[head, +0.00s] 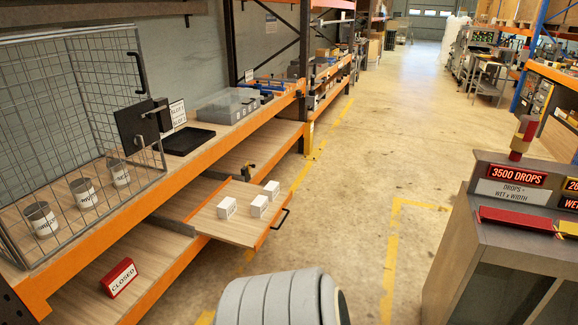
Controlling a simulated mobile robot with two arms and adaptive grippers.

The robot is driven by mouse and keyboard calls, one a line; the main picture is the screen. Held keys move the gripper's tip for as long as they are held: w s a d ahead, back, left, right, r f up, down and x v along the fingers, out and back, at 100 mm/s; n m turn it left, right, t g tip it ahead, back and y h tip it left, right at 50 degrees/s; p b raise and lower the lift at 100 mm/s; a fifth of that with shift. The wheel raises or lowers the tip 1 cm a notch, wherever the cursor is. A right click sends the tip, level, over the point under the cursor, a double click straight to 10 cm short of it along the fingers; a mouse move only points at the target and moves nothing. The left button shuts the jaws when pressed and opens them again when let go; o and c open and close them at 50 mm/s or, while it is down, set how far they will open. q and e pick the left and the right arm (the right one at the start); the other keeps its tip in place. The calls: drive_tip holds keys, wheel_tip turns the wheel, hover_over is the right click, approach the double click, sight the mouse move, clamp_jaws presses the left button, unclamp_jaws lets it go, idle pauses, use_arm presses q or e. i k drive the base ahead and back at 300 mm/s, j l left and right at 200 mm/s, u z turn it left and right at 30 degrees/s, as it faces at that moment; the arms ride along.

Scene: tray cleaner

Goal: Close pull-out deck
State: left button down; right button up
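The pull-out deck (213,224) is a wooden board sticking out to the right from the middle shelf level of the orange rack, over the floor. Its front edge is orange and carries a dark bar handle (281,219). Several white boxes stand on it, one of them near its left side (227,207). A small dark and yellow part (248,171) is at its far edge. Neither of my grippers is in view.
A red sign (119,278) reading CLOSED stands on a lower shelf. A grey counter (510,230) stands right.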

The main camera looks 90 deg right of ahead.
sight(244, 230)
drive_tip(key=z, duration=2.6)
drive_tip(key=i+l+u, duration=0.15)
drive_tip(key=u, duration=0.25)
drive_tip(key=i+l+u, duration=0.25)
drive_tip(key=u, duration=0.2)
drive_tip(key=i+l, duration=0.25)
drive_tip(key=i+l+u, duration=0.15)
drive_tip(key=l, duration=0.25)
drive_tip(key=i+l, duration=0.35)
drive_tip(key=i+l+u, duration=0.15)
drive_tip(key=i+l, duration=0.3)
drive_tip(key=l, duration=0.25)
drive_tip(key=i+l+u, duration=0.15)
drive_tip(key=l, duration=0.25)
drive_tip(key=i+l, duration=0.2)
drive_tip(key=l, duration=0.15)
drive_tip(key=i+l, duration=0.25)
drive_tip(key=l, duration=0.15)
drive_tip(key=i+l, duration=0.2)
drive_tip(key=l, duration=0.15)
